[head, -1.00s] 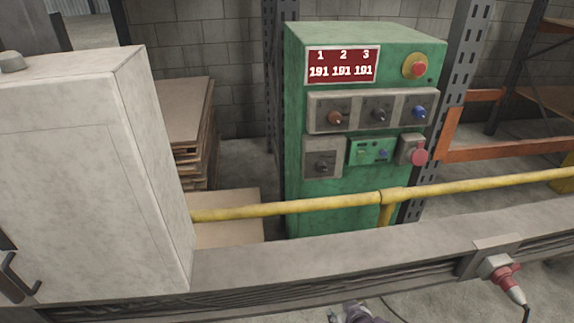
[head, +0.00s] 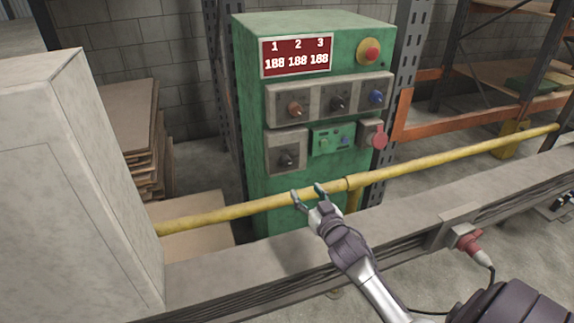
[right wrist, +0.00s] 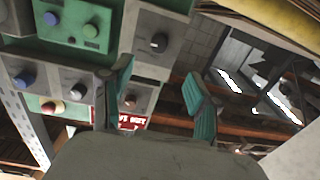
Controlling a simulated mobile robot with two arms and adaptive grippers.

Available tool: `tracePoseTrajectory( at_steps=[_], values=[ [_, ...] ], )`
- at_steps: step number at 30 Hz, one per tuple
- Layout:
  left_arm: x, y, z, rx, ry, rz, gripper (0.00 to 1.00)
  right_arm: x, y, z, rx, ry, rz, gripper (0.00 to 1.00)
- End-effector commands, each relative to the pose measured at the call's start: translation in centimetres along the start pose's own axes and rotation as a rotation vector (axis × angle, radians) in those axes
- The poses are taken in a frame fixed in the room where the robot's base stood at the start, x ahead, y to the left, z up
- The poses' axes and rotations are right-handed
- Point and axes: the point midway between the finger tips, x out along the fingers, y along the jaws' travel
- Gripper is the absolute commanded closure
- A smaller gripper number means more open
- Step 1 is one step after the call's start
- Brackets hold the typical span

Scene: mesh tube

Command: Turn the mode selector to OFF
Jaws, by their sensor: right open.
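The green control cabinet (head: 250,150) stands beyond the yellow rail. Its upper plate carries an orange knob (head: 295,109), a black knob (head: 337,103) and a blue knob (head: 376,97). A lower left plate carries another black knob (head: 286,160), also seen in the right wrist view (right wrist: 158,42). Labels are too small to read, so I cannot tell which knob is the mode selector. My right gripper (head: 307,194) is open and empty, at the yellow rail in the picture, below the lower black knob and apart from it. Its spread fingers show in the right wrist view (right wrist: 158,80). My left gripper is out of view.
The yellow rail (head: 230,213) and a grey beam (head: 400,218) run across in front of the cabinet. A pale cabinet (head: 75,190) stands at left. A red display (head: 297,57), a red emergency button (head: 372,51) and a small green button box (head: 330,140) are on the green cabinet.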

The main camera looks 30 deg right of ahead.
Motion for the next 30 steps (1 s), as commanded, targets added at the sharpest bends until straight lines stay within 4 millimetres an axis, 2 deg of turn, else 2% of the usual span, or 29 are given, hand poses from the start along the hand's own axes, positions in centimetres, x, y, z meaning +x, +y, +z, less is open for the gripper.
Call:
tracePoseTrajectory(
  at_steps=[5, 8, 15, 21, 25, 30],
  values=[
    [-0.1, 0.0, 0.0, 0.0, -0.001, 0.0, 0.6, 1.6, 0.2, -0.5, 0.003, 0.021, -0.005, 0.39],
    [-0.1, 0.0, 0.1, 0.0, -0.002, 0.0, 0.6, 3.3, 0.2, -0.6, 0.002, 0.021, -0.005, 0.39],
    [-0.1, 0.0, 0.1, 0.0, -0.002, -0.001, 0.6, 8.5, 0.1, -0.6, 0.002, 0.02, -0.004, 0.39],
    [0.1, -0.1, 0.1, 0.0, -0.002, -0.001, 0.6, 12.0, 0.1, -0.5, 0.003, 0.017, -0.004, 0.39],
    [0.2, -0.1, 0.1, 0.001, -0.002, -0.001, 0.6, 13.3, 0.1, -0.5, 0.003, 0.017, -0.004, 0.39],
    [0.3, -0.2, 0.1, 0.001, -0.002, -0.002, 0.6, 14.0, 0.0, -0.6, 0.003, 0.017, -0.006, 0.39]
  ],
)
